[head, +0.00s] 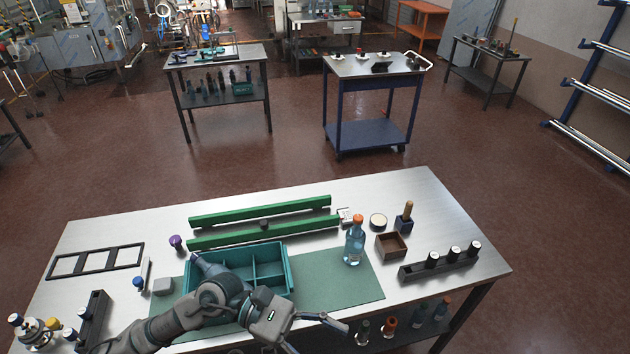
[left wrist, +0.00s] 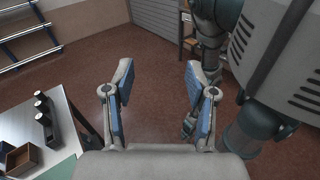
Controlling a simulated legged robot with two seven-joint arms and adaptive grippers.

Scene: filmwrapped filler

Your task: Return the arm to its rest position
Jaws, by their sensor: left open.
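My left arm comes in from the left over the front of the steel table (head: 90,260). My left gripper (head: 318,338) is past the table's front edge, near the bottom of the head view. In the left wrist view its two blue-padded fingers (left wrist: 159,75) stand wide apart with only brown floor between them. It is open and empty. My right arm hangs at the right of the left wrist view. Its gripper (left wrist: 189,124) is small and partly hidden behind a left finger, so its jaws cannot be made out.
My arm partly covers a teal divided bin (head: 270,250) on a green mat (head: 330,283). A blue bottle (head: 354,242) stands right of it.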

